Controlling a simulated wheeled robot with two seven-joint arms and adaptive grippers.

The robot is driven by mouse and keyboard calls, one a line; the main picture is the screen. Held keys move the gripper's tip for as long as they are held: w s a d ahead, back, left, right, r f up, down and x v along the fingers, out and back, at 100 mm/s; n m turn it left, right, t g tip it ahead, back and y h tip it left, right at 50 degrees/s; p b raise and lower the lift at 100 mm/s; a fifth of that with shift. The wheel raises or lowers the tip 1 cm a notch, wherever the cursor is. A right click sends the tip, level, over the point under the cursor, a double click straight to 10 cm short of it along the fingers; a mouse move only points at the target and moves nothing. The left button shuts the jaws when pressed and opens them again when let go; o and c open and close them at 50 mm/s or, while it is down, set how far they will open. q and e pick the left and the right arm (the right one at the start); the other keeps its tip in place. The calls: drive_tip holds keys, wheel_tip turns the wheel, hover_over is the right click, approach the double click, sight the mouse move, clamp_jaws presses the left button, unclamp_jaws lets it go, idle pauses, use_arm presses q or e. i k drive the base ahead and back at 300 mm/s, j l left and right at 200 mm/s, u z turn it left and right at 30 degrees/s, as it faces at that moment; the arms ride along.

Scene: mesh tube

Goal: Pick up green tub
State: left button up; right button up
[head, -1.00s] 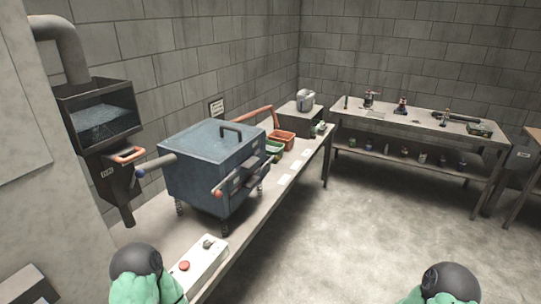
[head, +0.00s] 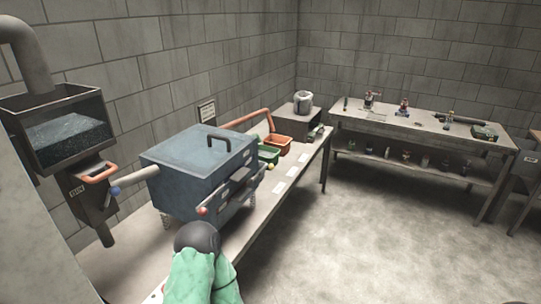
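The green tub (head: 268,153) sits on the long bench against the left wall, just behind the blue-grey lidded box (head: 200,165). The box hides part of the tub. An orange tub (head: 279,140) stands directly beyond it. One of my arms, with a green sleeve and a dark round joint, shows at the bottom, in front of the box. Neither gripper can be seen, and both are well away from the tub as far as the view shows.
The box has a lid handle and levers with red and blue knobs jutting out. A hopper (head: 60,130) with a pipe stands at left. White labels lie along the bench edge (head: 291,172). A second bench (head: 425,128) holds small tools. The floor (head: 350,230) is clear.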

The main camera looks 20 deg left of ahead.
sight(269, 154)
drive_tip(key=i, duration=1.9)
drive_tip(key=i+u, duration=0.2)
drive_tip(key=i, duration=0.3)
drive_tip(key=i+l+u, duration=0.25)
drive_tip(key=i, duration=0.2)
drive_tip(key=i+l+u, duration=0.2)
drive_tip(key=i, duration=0.25)
